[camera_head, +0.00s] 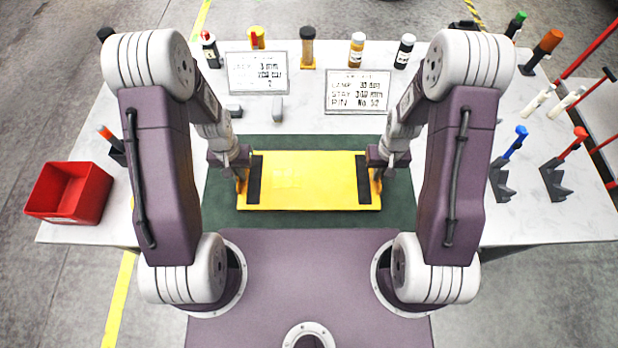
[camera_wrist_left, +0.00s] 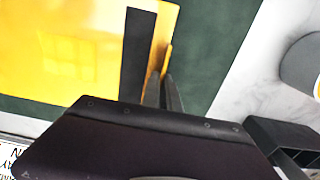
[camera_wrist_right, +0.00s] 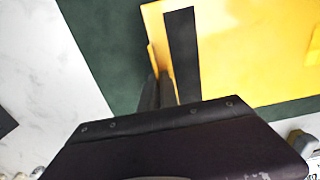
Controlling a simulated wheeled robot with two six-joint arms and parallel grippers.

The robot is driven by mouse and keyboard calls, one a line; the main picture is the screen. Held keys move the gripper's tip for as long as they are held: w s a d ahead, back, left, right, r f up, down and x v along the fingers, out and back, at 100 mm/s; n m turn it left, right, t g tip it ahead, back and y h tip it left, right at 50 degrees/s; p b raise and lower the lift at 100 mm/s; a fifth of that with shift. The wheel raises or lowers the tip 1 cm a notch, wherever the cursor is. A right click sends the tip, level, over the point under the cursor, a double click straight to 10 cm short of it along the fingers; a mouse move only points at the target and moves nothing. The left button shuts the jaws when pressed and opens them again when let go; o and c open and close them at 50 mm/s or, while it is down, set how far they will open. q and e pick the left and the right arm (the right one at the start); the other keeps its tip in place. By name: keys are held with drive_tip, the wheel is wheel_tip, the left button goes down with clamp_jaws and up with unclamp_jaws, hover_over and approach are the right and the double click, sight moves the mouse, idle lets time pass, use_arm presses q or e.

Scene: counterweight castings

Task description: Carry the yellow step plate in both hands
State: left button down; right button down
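The yellow step plate (camera_head: 308,180), with a black strip near each end, is level over the dark green mat (camera_head: 300,222). I cannot tell whether it rests on the mat or is slightly above it. My left gripper (camera_head: 241,177) is at the plate's left end. In the left wrist view its fingers (camera_wrist_left: 163,92) are close together on the yellow end lip. My right gripper (camera_head: 376,175) is at the right end. In the right wrist view its fingers (camera_wrist_right: 157,92) are close together on the lip there. The fingertips are partly hidden.
A red bin (camera_head: 68,192) stands at the table's left. Two sign cards (camera_head: 257,73) (camera_head: 358,91) and several bottles line the back. A blue-handled tool (camera_head: 507,165) and a red-handled tool (camera_head: 562,165) stand at the right.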

use_arm(q)
drive_tip(key=shift+r, duration=0.15)
use_arm(e)
drive_tip(key=shift+w+r, duration=0.15)
